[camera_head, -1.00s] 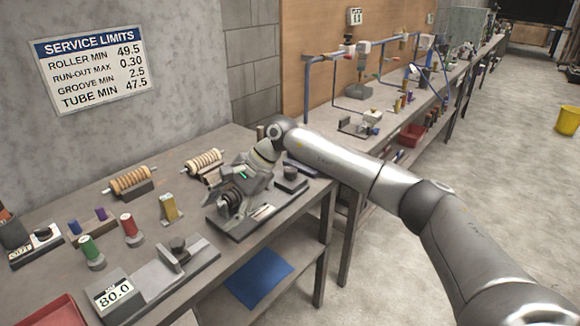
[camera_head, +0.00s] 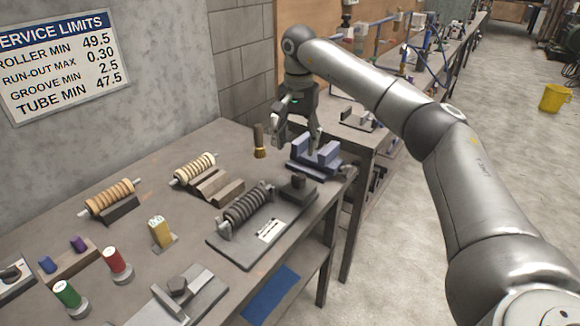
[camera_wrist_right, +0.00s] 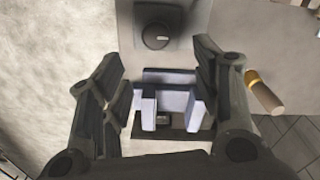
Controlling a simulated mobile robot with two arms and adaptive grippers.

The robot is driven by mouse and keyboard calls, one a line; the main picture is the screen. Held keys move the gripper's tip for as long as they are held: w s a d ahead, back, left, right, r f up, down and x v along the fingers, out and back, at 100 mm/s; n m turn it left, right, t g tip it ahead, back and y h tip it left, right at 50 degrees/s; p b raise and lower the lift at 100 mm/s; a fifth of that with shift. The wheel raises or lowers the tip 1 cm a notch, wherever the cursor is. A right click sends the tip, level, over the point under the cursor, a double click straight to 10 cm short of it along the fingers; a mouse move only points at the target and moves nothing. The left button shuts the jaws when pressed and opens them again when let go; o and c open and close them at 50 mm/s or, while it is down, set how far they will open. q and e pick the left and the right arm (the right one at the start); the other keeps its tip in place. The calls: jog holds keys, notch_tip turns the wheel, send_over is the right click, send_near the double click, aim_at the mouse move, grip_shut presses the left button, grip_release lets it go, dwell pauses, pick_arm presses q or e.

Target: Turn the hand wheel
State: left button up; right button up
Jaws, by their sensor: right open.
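My right gripper (camera_head: 297,140) points down over the blue vise (camera_head: 326,150) at the far right corner of the bench. Its fingers are open. In the right wrist view the vise's blue jaws (camera_wrist_right: 168,76) lie between and below the fingers, with nothing gripped. A small metal handle (camera_head: 347,172) sticks out at the vise's right end. A round dark knob on a block (camera_head: 297,183) sits on the plate with the ribbed dark roller (camera_head: 247,203); it also shows in the wrist view (camera_wrist_right: 156,37). I cannot tell which part is the hand wheel. My left gripper is not in view.
A brown brush (camera_head: 259,138) stands left of my right gripper. A blue sheet (camera_head: 272,293) lies on the lower shelf.

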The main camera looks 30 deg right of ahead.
send_over(299, 176)
jog(key=f, duration=0.5)
jog(key=shift+s+f+p, duration=0.25)
jog(key=shift+f+p, duration=0.05)
jog(key=shift+p, duration=0.05)
jog(key=f, duration=0.3)
jog(key=shift+w+a, duration=0.1)
jog(key=shift+w, duration=0.1)
jog(key=shift+f, duration=0.7)
jog(key=shift+c, duration=0.3)
jog(key=c, duration=0.5)
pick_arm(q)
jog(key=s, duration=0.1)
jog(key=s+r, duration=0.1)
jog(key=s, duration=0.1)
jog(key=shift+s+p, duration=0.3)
pick_arm(e)
jog(key=c, duration=0.5)
